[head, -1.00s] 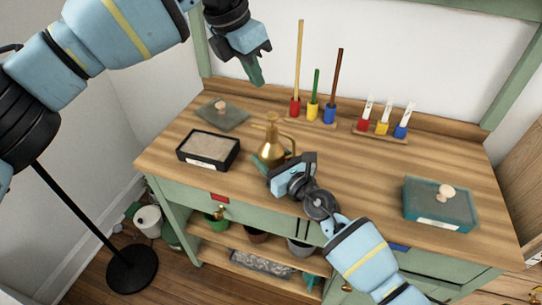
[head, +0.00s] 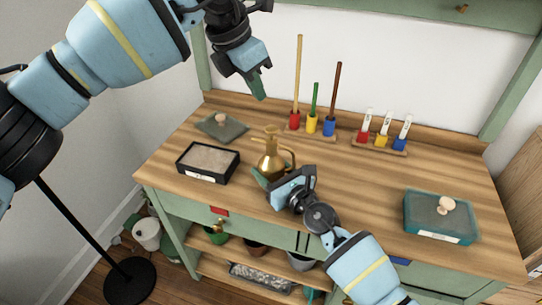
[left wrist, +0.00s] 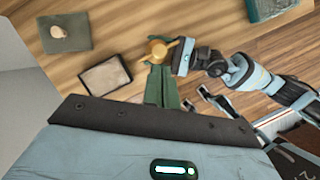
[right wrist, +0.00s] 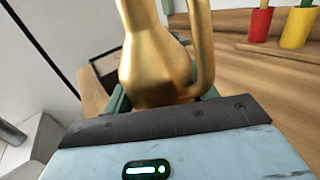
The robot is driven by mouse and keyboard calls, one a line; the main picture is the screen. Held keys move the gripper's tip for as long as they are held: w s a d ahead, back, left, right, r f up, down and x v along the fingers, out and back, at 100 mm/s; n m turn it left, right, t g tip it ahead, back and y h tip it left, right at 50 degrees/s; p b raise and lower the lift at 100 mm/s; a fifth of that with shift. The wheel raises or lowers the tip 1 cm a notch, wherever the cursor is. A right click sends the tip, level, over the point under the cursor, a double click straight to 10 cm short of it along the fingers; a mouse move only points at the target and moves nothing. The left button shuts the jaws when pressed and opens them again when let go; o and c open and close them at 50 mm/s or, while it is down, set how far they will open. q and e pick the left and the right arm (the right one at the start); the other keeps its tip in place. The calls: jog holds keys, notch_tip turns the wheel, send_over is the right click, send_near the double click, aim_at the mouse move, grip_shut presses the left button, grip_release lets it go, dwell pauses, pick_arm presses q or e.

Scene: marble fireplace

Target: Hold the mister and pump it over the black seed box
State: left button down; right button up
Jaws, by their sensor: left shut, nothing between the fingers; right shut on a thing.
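The brass mister (head: 271,163) stands out to the right of the black seed box (head: 195,175), near the front of the bench. My right gripper (head: 262,177) is shut on the lower part of the mister, whose body and curved handle fill the right wrist view (right wrist: 155,65). I cannot tell whether its base touches the bench. The black box holds pale soil and has a white label; it also shows in the left wrist view (left wrist: 85,85). My left gripper (head: 259,90) is shut and empty, high above the bench. Its green fingers (left wrist: 162,88) point downward.
A grey-green lid (head: 221,127) with a knob lies behind the box. A teal lidded box (head: 437,217) stands at right. Colored pots with sticks (head: 312,124) and labelled holders (head: 383,139) line the back. The middle right of the bench (head: 360,180) is clear.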

aim_at(267, 130)
pick_arm(q)
jog(key=m+t+h, duration=0.1)
jog(key=m, duration=0.1)
jog(key=w+d+r+m+t, duration=0.1)
jog(key=m, duration=0.1)
jog(key=d+r+m+t+h, duration=0.1)
jog(key=m+t, duration=0.1)
jog(key=shift+w+h, duration=0.2)
jog(key=shift+h, duration=0.1)
jog(key=shift+f, duration=0.1)
jog(key=shift+f, duration=4.35)
jog(key=shift+f, duration=0.15)
jog(key=shift+f, duration=0.3)
